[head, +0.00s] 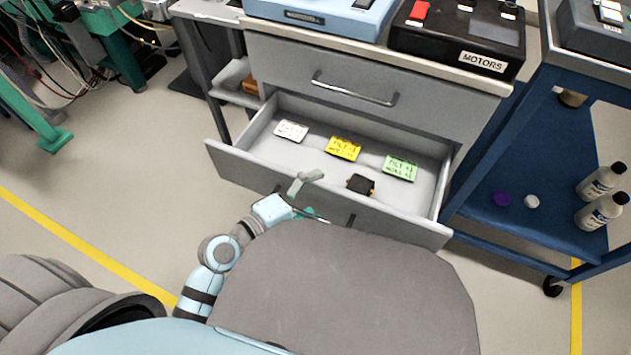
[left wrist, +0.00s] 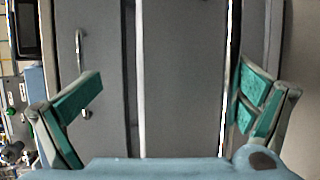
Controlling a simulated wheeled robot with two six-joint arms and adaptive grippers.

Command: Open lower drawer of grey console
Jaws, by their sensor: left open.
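The grey console (head: 290,62) has an upper drawer with a silver bar handle (head: 355,89), shut. Its lower drawer (head: 330,208) stands pulled out, its inside showing. In it lie a white card (head: 291,130), a yellow card (head: 344,148), a green card (head: 400,167) and a small black item (head: 360,185). My left gripper (head: 309,199) is open at the lower drawer's front; I cannot tell if it touches. The lower handle is mostly hidden. In the left wrist view, the open green-padded fingers (left wrist: 165,98) have grey panels between and beyond them. My right gripper is not in view.
A black MOTORS box (head: 455,38) and a light-blue device (head: 325,14) stand on the console top. A blue cart (head: 535,215) with bottles stands close on the right. Green framework and cables are at the upper left.

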